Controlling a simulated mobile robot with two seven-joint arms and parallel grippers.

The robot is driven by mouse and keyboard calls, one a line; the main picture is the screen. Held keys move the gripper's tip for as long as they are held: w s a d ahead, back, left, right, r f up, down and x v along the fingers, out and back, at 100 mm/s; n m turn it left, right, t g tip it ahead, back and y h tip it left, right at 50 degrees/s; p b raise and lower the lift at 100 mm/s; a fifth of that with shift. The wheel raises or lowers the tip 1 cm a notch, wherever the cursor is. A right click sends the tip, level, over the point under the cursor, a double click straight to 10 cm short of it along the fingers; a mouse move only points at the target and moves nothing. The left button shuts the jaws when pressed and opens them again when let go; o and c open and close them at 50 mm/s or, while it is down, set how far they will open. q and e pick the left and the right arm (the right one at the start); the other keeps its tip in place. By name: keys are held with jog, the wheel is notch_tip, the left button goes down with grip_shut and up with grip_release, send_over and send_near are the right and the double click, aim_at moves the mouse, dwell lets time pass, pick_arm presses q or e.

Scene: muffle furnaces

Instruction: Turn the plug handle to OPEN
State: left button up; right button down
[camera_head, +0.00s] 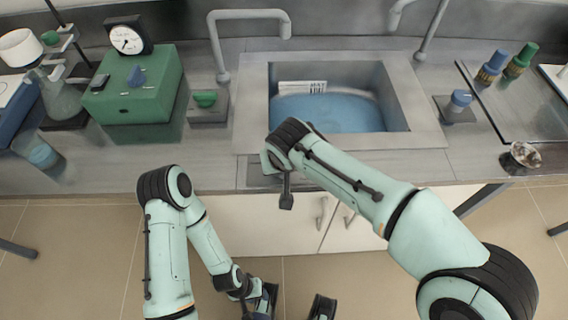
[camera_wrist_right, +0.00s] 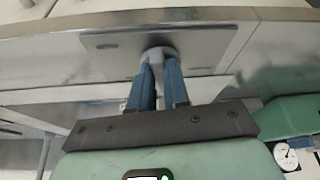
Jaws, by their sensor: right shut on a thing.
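In the right wrist view the plug handle, a small grey rounded knob (camera_wrist_right: 158,53), sticks out from a metal plate (camera_wrist_right: 205,50) on the counter's front. My right gripper (camera_wrist_right: 160,68) is shut on it, a blue finger on each side. Small marks on the plate are too blurred to read. In the head view my right arm reaches to the counter front below the sink (camera_head: 425,135) and hides the handle; part of the plate (camera_head: 256,172) shows. My left gripper (camera_head: 265,300) hangs low at the bottom edge, partly cut off; its jaws are unclear.
A green box (camera_head: 150,100) with a dial clock (camera_head: 127,39) stands left of the sink, near a flask (camera_head: 60,100). A metal faucet (camera_head: 218,50) rises behind. Bottles (camera_head: 492,68) and a small dish (camera_head: 525,155) are at the right. The floor ahead of the cabinet is clear.

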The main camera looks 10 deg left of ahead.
jog(key=shift+a+m+h, duration=0.15)
jog(key=shift+m+h, duration=0.15)
jog(key=shift+m, duration=0.5)
jog(key=c, duration=1.1)
grip_release()
jog(key=p+v, duration=0.2)
jog(key=v, duration=1.1)
jog(key=shift+s+r, duration=0.2)
jog(key=shift+r, duration=0.05)
jog(key=shift+a, duration=0.1)
